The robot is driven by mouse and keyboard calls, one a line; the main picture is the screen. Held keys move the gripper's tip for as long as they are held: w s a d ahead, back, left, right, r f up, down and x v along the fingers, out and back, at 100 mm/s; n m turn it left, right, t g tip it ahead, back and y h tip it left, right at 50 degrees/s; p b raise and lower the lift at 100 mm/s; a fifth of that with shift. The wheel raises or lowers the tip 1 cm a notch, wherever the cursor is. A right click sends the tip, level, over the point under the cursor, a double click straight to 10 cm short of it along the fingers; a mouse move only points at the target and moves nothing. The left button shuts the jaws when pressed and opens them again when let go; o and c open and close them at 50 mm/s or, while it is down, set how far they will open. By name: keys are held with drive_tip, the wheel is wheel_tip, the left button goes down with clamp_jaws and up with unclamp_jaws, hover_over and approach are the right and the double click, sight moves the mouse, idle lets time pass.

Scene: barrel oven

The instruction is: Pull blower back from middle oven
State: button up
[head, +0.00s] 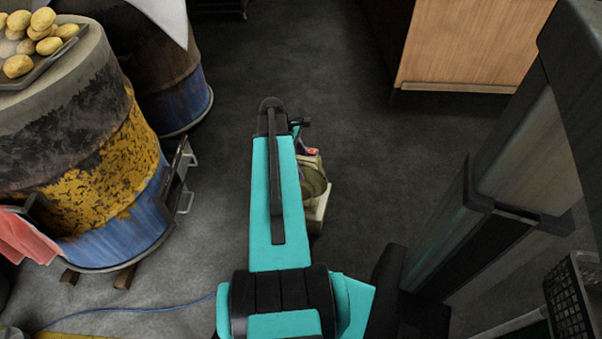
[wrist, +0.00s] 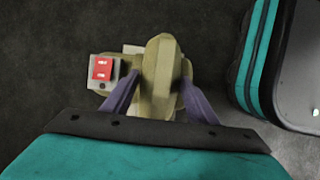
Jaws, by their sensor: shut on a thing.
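The blower (wrist: 160,55) is an olive-beige housing with a red switch (wrist: 103,69) on a grey box at its left. My gripper (wrist: 161,82) is shut on the blower, its two purple-grey fingers on either side of the housing. In the head view the blower (head: 314,180) shows just right of my teal arm, over the dark floor and apart from the ovens; my arm hides part of it and the gripper. A barrel oven (head: 100,200), worn black, yellow and blue, stands at the left. Another barrel oven (head: 185,95) is behind it. I cannot tell which is the middle one.
A tray (head: 60,55) of potatoes lies on the near barrel. A metal bracket (head: 183,190) sticks out from its right side. A blue cable (head: 150,308) runs along the floor. A wooden cabinet (head: 470,45) stands at the back right. The floor between (head: 365,150) is clear.

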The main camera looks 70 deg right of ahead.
drive_tip(key=shift+w+d+r, duration=0.1)
drive_tip(key=shift+d+r, duration=0.25)
drive_tip(key=shift+d, duration=0.25)
drive_tip(key=shift+f+b, duration=0.2)
drive_tip(key=shift+b, duration=0.25)
drive_tip(key=shift+f+b, duration=1.55)
drive_tip(key=shift+b, duration=0.3)
drive_tip(key=shift+f, duration=0.7)
